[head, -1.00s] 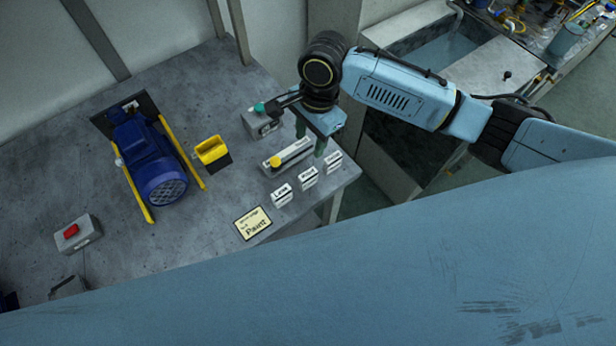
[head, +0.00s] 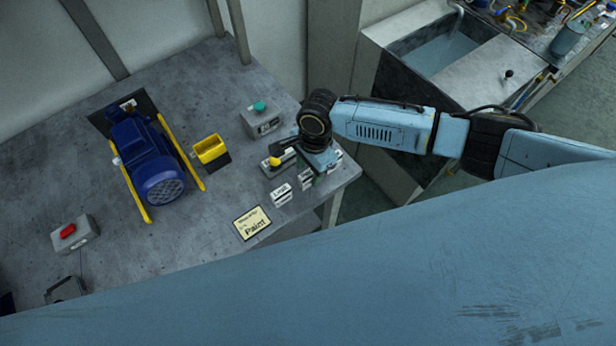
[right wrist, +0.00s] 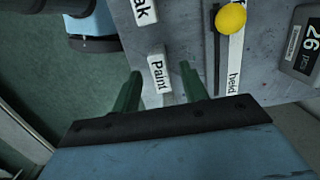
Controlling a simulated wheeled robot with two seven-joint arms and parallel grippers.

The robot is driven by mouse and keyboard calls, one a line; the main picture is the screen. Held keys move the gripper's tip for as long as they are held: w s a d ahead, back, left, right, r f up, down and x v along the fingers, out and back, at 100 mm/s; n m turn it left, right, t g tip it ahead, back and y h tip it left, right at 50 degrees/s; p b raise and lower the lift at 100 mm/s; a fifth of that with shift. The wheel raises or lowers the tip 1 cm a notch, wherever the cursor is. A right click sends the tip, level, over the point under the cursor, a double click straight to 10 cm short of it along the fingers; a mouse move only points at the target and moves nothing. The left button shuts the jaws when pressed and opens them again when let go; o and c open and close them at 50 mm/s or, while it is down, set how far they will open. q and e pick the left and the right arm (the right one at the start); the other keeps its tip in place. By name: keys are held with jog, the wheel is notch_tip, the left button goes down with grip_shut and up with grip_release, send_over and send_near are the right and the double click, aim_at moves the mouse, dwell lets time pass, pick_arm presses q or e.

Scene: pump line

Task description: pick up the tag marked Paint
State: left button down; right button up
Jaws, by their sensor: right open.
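The tag marked Paint (right wrist: 158,74) is a small white block with black lettering. In the right wrist view it stands between the two green fingers of my right gripper (right wrist: 160,68), which is open, with a gap to each finger. In the head view my right gripper (head: 314,176) is low over the row of tags at the table's right edge and hides part of them. Another white tag (head: 281,194) stands beside it, and its lettering ending in "ak" shows in the right wrist view (right wrist: 145,10). My left gripper is not in view.
A yellow card reading Paint (head: 252,222) lies near the table edge. A slider with a yellow knob (head: 275,161) and a grey box with a green button (head: 262,122) are close by. A blue pump motor (head: 150,165) and yellow holder (head: 210,150) stand further left.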

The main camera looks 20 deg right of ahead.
jog(key=shift+f, duration=0.35)
jog(key=shift+c, duration=0.4)
grip_shut()
jog(key=shift+r, duration=0.1)
